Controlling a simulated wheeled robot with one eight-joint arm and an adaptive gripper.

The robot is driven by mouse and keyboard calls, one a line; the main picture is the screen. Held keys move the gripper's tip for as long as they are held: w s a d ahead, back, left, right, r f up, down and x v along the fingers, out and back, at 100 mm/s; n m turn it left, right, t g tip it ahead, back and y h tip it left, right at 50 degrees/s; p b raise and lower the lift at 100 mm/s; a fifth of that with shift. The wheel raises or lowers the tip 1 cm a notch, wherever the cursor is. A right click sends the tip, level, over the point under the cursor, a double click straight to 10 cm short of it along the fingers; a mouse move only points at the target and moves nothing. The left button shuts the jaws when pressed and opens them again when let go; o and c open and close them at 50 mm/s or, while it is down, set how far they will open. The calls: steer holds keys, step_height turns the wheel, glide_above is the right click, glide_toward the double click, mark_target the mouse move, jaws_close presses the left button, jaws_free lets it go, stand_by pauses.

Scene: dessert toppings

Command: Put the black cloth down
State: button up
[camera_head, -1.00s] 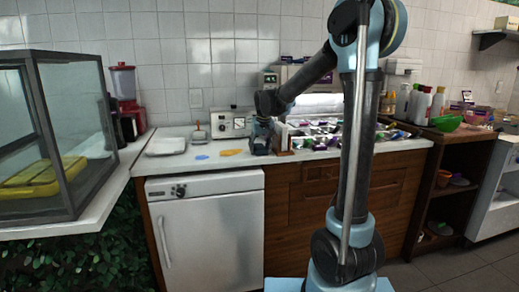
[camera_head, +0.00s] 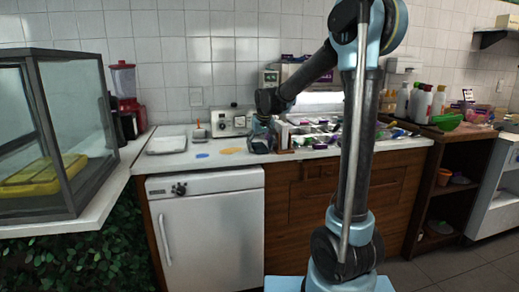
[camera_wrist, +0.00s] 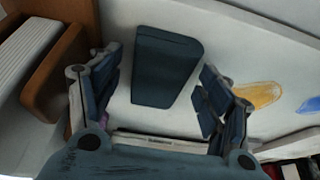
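The black cloth (camera_wrist: 166,66) shows in the wrist view as a dark, folded rectangular piece over the white counter. My gripper (camera_wrist: 155,90) has its two fingers spread, one on each side of the cloth. White counter shows between the cloth and each finger, so neither finger appears to touch it. In the head view my gripper (camera_head: 262,143) is low over the counter (camera_head: 205,169), above the right side of the white appliance. The cloth cannot be made out there behind the gripper.
A yellow cloth-like patch (camera_head: 230,150) and a smaller blue one (camera_head: 201,155) lie left of my gripper. A white tray (camera_head: 166,145) and a grey machine (camera_head: 229,123) stand farther left and behind. Topping containers (camera_head: 318,130) crowd the right side. A wooden piece (camera_wrist: 55,75) is close by.

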steer(key=v, duration=1.2)
steer(key=s+d+f+m, duration=0.1)
steer(key=s+d+f, duration=0.3)
steer(key=s+d, duration=0.45)
steer(key=s+d+f+m, duration=0.1)
steer(key=s+d+f, duration=0.3)
steer(key=s+d, duration=0.45)
steer(key=s+d+f+g, duration=0.1)
steer(key=s+d+f, duration=0.1)
steer(key=s+f, duration=0.5)
steer(key=s+d+f+m+g+h, duration=0.1)
steer(key=s+d+f, duration=0.2)
steer(key=s+f, duration=0.5)
steer(key=s, duration=0.3)
steer(key=shift+s+f, duration=0.15)
steer(key=shift+s, duration=0.05)
steer(key=shift+w+f, duration=0.2)
steer(key=shift+w, duration=0.3)
